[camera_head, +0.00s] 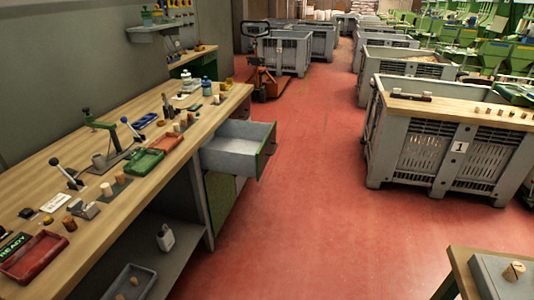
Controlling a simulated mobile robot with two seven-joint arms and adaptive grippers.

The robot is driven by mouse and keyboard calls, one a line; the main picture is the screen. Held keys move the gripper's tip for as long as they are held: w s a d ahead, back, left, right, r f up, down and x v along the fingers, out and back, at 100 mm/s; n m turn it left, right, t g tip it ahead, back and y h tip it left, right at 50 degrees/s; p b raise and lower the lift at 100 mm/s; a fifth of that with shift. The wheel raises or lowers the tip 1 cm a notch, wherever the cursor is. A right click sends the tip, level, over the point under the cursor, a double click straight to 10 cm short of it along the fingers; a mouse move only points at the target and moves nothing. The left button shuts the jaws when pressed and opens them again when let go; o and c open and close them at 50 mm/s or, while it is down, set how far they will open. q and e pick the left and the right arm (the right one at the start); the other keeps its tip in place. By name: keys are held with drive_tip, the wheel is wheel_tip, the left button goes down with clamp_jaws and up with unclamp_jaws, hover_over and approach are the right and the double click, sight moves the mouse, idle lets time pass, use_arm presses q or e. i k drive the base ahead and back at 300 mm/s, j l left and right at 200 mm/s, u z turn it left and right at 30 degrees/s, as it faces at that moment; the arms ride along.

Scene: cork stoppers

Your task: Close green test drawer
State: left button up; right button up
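The green test drawer (236,150) is pulled out from under the wooden workbench on the left. Neither of my grippers shows in the head view.
The wooden workbench (110,207) carries trays, lever tools and corks. Grey crates stand to the right, the nearest one (452,148) bearing a board with corks. An orange pallet truck (264,84) stands behind the drawer. Red floor (310,215) is clear between.

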sight(236, 148)
drive_tip(key=i+l+u, duration=0.2)
drive_tip(key=i, duration=0.2)
drive_tip(key=i+u, duration=0.2)
drive_tip(key=i, duration=0.2)
drive_tip(key=i+l+u, duration=0.25)
drive_tip(key=i+j, duration=0.05)
drive_tip(key=i, duration=0.05)
